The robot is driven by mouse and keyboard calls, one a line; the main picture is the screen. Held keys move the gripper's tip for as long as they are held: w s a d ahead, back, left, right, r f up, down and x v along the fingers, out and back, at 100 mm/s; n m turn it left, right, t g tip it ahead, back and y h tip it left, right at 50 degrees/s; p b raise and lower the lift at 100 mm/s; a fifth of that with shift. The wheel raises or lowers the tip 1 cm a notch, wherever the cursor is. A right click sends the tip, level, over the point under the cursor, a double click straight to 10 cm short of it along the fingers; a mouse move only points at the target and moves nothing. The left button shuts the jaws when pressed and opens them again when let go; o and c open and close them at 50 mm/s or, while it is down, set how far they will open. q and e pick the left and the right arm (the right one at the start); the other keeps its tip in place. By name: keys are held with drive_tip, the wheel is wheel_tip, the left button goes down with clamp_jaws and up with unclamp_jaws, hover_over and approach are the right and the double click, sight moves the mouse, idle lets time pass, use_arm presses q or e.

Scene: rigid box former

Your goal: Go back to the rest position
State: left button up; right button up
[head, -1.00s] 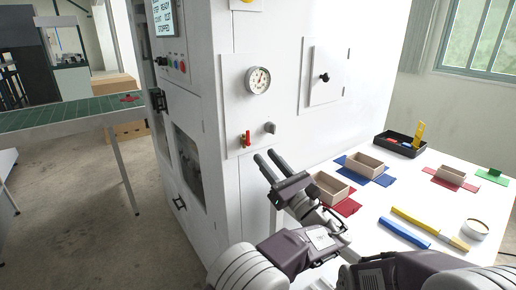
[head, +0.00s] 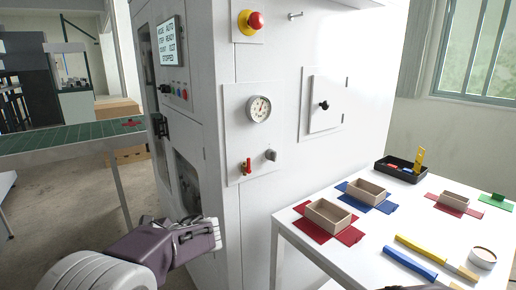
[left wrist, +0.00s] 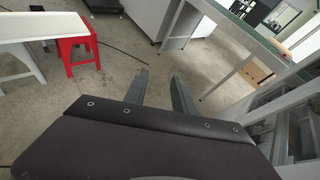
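My left arm's dark purple wrist link (head: 150,248) reaches in at the lower left of the head view, beside the white machine; its fingers are not clear there. In the left wrist view my left gripper (left wrist: 160,92) has its two grey fingers apart, with only floor seen between them and nothing held.
The white machine (head: 285,55) stands close ahead, with a gauge, knobs and a red button. A white table (head: 375,223) with box trays, coloured sheets and bars is at right. A green-topped conveyor (head: 65,140) is at left. A red stool (left wrist: 76,42) stands on the floor.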

use_arm(q)
drive_tip(key=s+d+f+n+g+h, duration=0.4)
drive_tip(key=s+f+n+h, duration=0.4)
drive_tip(key=s+f, duration=0.7)
drive_tip(key=s+d+f+n+t+h, duration=0.1)
drive_tip(key=s+d+f+n+h, duration=0.35)
drive_tip(key=d+f+n, duration=0.4)
drive_tip(key=w+d+r+n+p, duration=0.1)
drive_tip(key=r+p, duration=0.7)
drive_tip(key=r, duration=0.1)
drive_tip(key=w+d+r+n+t+p, duration=0.1)
drive_tip(key=w+r+p, duration=0.1)
drive_tip(key=r+p, duration=0.6)
drive_tip(key=shift+w+d+r+h, duration=0.25)
drive_tip(key=shift+r+h, duration=0.2)
drive_tip(key=shift+r, duration=0.15)
